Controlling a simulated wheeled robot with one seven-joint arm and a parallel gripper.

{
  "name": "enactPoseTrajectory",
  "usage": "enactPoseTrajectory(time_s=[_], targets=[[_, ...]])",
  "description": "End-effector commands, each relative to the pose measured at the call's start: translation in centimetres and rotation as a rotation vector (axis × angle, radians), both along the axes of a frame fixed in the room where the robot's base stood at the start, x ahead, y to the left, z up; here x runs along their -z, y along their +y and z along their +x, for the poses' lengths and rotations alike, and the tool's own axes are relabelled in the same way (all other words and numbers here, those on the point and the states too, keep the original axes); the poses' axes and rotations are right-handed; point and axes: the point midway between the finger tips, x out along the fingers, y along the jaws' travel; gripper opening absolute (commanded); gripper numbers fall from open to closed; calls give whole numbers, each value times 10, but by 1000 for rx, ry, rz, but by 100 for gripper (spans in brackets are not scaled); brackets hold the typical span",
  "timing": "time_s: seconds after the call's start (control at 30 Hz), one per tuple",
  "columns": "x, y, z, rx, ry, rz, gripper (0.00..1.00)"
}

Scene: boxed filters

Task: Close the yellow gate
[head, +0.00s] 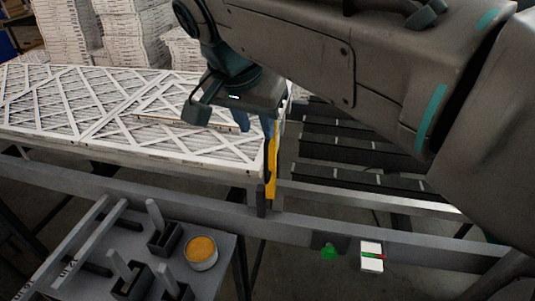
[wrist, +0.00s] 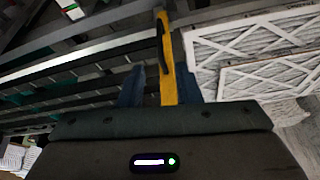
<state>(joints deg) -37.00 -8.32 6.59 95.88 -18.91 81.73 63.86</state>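The yellow gate (head: 271,170) is a narrow upright piece at the right end of the white filters, by the conveyor's near rail, seen nearly edge-on in the head view. In the wrist view the yellow gate (wrist: 167,70) runs up the middle, with a black handle-like part on it. My gripper (head: 256,122) is at the gate's upper part; its blue fingers also show in the wrist view (wrist: 160,85). The fingers are spread, one on each side of the gate, with a visible gap on the left. I cannot tell whether they touch it. My arm hides the gate's far part.
White framed filters (head: 130,105) lie on the conveyor left of the gate. Dark conveyor slats (head: 355,155) to the right are bare. A grey side table (head: 215,245) with an orange-topped can (head: 201,250) stands in front. Stacked filters (head: 135,35) stand behind.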

Motion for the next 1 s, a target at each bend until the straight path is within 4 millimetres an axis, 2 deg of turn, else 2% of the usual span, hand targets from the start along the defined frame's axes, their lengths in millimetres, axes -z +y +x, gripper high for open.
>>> enactPoseTrajectory(time_s=[0.17, 0.6, 0.8, 1.0], targets=[[22, -2, 8, 2, 2, -2, 31], [103, -13, 40, 1, 3, -1, 31], [121, -15, 48, 0, 0, -1, 31], [125, -16, 49, 0, 0, 0, 31]])
